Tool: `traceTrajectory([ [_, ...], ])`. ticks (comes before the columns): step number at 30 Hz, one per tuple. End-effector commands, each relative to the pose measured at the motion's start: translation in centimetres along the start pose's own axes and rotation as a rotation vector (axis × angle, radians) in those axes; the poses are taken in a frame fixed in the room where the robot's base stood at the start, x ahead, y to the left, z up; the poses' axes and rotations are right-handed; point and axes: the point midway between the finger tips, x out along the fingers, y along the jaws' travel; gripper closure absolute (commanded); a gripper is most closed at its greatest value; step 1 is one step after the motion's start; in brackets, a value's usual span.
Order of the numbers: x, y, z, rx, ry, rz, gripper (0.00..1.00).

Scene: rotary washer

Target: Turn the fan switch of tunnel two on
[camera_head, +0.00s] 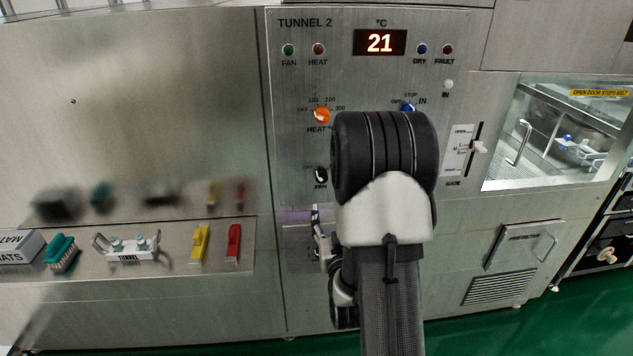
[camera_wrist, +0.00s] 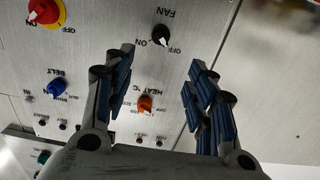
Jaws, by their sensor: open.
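The fan switch of tunnel two is a small black knob with a white pointer. In the head view the fan switch (camera_head: 321,175) sits on the steel panel, left of my arm and below the heat knob. In the wrist view, where the panel appears upside down, the fan switch (camera_wrist: 160,37) is just beyond my fingertips, between the ON and OFF labels. Its pointer seems turned toward OFF. My gripper (camera_wrist: 160,62) is open and empty, its fingers spread and apart from the knob. In the head view my arm hides much of the lower panel.
An orange heat knob (camera_head: 321,115) and a blue belt knob (camera_head: 408,108) are nearby. A red and yellow switch (camera_wrist: 45,12) shows in the wrist view. The ledge at left holds a brush (camera_head: 60,254) and yellow (camera_head: 199,244) and red (camera_head: 233,244) items.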

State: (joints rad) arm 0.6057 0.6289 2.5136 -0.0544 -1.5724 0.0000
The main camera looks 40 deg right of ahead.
Motion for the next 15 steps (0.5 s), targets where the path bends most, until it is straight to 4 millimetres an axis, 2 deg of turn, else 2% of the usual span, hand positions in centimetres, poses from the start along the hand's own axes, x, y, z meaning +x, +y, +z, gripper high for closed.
traceTrajectory([
  [15, 11.0, -0.1, 0.0, 0.000, 0.003, -0.002, 0.49],
])
